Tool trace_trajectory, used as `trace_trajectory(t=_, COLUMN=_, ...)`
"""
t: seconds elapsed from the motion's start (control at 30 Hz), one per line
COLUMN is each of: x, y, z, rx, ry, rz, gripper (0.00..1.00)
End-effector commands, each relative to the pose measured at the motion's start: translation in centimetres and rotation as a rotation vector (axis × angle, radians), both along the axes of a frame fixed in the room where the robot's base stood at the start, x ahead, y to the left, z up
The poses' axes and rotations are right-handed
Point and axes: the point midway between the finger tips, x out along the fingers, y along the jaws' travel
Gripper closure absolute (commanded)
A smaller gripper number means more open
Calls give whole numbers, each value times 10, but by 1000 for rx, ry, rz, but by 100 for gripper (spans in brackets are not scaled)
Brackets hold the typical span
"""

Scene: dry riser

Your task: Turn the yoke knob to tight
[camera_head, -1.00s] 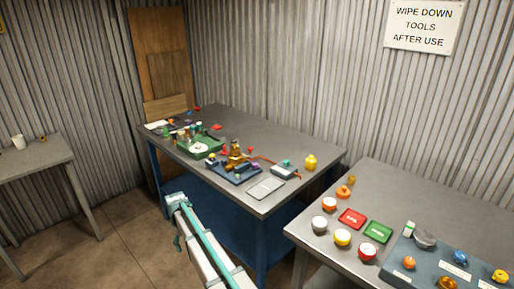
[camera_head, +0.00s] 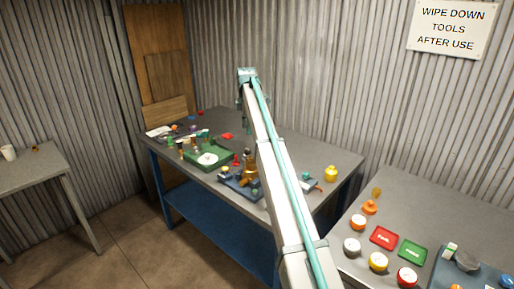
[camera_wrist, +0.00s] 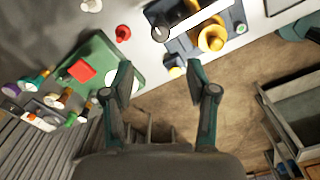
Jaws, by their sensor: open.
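A brass fixture (camera_head: 250,168) stands on a dark blue base (camera_head: 232,184) on the middle bench, partly hidden behind my arm. In the wrist view, a round brass-yellow part (camera_wrist: 212,38) sits on the blue-grey base (camera_wrist: 184,42), near the top. I cannot tell which part is the yoke knob. My gripper (camera_wrist: 163,88) is open and empty, its fingers wide apart over the floor and the edge of the green tray in that view. In the head view my gripper (camera_head: 241,98) hangs small at the arm's end, above the bench and apart from the fixture.
A green tray (camera_head: 222,163) is left of the fixture, with small coloured parts beyond it. A yellow object (camera_head: 331,173) stands at the bench's right. The right bench holds a red tray (camera_head: 384,238), a green tray (camera_head: 412,251) and several round pots.

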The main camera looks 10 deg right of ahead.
Motion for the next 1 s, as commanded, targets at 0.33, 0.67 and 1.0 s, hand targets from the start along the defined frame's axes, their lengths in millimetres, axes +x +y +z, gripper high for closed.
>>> trace_trajectory(t=0.33, x=-2, y=-1, z=-27, rx=0, ry=4, rz=46, gripper=42)
trace_trajectory(t=0.67, x=-2, y=-1, z=-82, rx=0, ry=3, rz=44, gripper=42)
trace_trajectory(t=1.0, x=-1, y=-1, z=-108, rx=0, ry=1, rz=43, gripper=42)
